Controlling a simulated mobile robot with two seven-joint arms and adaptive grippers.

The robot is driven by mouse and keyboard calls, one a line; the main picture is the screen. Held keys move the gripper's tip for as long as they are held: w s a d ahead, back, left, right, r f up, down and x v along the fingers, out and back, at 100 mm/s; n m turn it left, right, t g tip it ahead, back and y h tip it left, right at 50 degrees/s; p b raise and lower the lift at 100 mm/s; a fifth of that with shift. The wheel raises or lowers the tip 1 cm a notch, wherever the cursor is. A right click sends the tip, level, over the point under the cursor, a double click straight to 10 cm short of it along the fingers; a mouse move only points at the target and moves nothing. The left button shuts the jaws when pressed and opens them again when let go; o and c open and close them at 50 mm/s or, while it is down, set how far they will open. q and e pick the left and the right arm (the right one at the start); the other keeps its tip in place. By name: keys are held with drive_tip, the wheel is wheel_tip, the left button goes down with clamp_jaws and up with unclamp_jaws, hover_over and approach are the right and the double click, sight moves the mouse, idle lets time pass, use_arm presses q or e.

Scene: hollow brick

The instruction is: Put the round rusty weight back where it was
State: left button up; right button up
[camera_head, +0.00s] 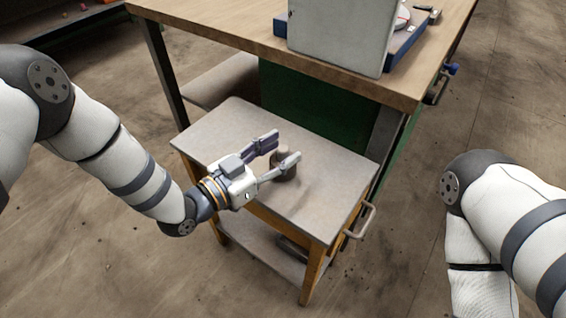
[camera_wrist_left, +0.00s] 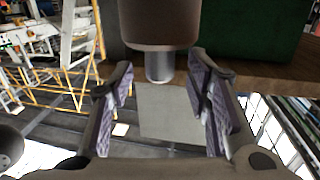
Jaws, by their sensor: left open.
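The round rusty weight (camera_head: 286,170) is a short dark brown cylinder on the grey top of the small side table (camera_head: 325,200). In the left wrist view the weight (camera_wrist_left: 160,28) shows large at the top edge, with a paler metal knob pointing down the picture. My left gripper (camera_head: 284,146) is open around or just in front of the weight; one finger partly covers it in the head view. In the wrist view its two fingers (camera_wrist_left: 164,82) are spread, with the knob between them and clear gaps on both sides. My right gripper is out of view.
A large wooden workbench (camera_head: 220,32) with a green side stands behind the small table. A grey box (camera_head: 340,38) and a blue-edged tray (camera_head: 408,42) are on it. A metal handle (camera_head: 362,220) sticks out at the small table's right. The floor at right is mostly clear.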

use_arm(q)
clamp_jaws()
drive_tip(key=shift+w+r, duration=0.1)
